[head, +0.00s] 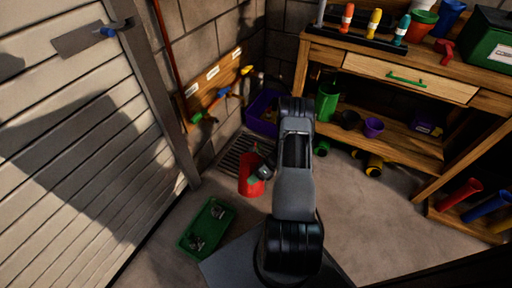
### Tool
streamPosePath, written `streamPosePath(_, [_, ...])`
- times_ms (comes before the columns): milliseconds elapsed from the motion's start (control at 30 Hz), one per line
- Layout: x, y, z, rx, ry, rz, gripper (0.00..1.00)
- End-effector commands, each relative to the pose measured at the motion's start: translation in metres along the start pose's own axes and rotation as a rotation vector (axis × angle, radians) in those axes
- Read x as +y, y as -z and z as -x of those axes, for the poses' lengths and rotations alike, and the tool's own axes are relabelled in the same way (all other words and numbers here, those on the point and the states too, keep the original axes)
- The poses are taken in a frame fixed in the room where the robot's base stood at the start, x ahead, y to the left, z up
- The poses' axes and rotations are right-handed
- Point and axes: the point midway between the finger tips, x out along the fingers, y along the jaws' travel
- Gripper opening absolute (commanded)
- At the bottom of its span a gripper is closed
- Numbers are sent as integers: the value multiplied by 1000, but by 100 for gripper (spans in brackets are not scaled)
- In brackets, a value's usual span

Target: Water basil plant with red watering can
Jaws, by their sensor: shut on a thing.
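The red watering can (251,182) is near the middle of the head view, above or on the floor beside a floor grate. Its spout and handle cannot be made out, and I cannot tell whether it touches the floor. My gripper (263,173) is at the can's upper right side and is shut on it; the fingers are small and partly hidden by the can. My arm comes down the middle of the view and covers part of the floor behind. I cannot make out a basil plant in this view.
A green tray (190,241) with small items lies on the floor at lower left. A purple bin (257,121) stands by the wall past the grate (230,157). A wooden workbench (440,165) with pots fills the right.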

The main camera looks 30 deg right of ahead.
Motion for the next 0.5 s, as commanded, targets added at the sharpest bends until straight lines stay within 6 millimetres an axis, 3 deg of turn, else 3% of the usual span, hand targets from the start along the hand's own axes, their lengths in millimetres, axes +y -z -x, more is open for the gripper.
streamPosePath(500, [5,-16,15,-3,-45,-42,0])
